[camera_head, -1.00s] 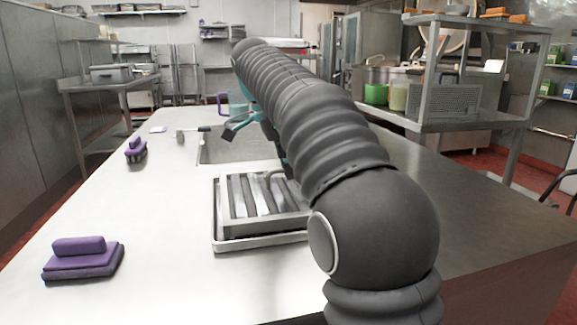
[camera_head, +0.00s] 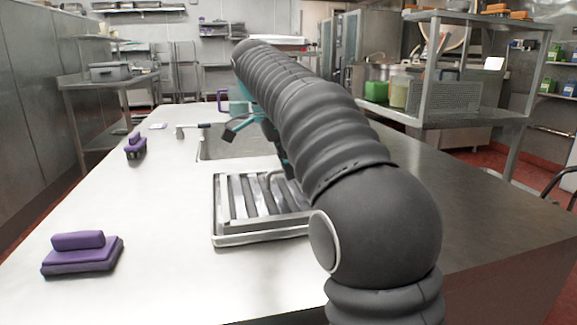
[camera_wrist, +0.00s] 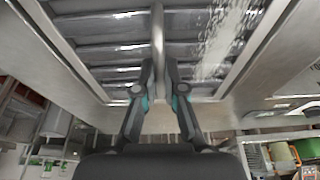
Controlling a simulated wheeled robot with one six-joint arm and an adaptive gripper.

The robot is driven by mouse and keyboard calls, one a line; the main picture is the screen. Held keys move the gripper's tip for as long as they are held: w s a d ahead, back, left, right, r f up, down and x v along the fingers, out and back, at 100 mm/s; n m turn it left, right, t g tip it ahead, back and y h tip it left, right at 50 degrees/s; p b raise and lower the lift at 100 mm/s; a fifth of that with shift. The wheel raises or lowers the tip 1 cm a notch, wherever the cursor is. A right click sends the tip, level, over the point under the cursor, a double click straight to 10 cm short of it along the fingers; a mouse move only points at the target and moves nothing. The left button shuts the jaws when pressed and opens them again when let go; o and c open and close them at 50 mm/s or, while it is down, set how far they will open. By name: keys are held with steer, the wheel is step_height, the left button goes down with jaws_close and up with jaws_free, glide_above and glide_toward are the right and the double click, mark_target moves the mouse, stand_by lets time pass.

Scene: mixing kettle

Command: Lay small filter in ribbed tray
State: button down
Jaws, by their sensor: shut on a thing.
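The small filter (camera_head: 246,200), a metal frame with slanted slats, lies nearly flat within the tray in the head view. The ribbed tray (camera_head: 262,239) is a shallow metal tray on the counter; its front rim shows and its ribs are hidden under the filter. In the wrist view the filter's slats (camera_wrist: 105,47) fill the top. My gripper (camera_wrist: 158,70) is shut on the thin bar handle at the filter's middle. My arm hides the right part of filter and tray in the head view, so I cannot tell whether the filter rests fully on the tray.
Two purple-backed brushes, one near (camera_head: 80,253) and one farther (camera_head: 135,147), lie on the left of the counter (camera_head: 150,225). A sink (camera_head: 222,148) with a tap lies beyond the tray. A shelf (camera_head: 450,122) with a green container stands right. The counter's left is mostly clear.

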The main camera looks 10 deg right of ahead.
stand_by(0.3)
steer(key=c, duration=0.7)
jaws_free()
steer(key=shift+p+v, duration=1.35)
steer(key=shift+p, duration=0.05)
steer(key=shift+p+v, duration=0.5)
steer(key=shift+v, duration=1.6)
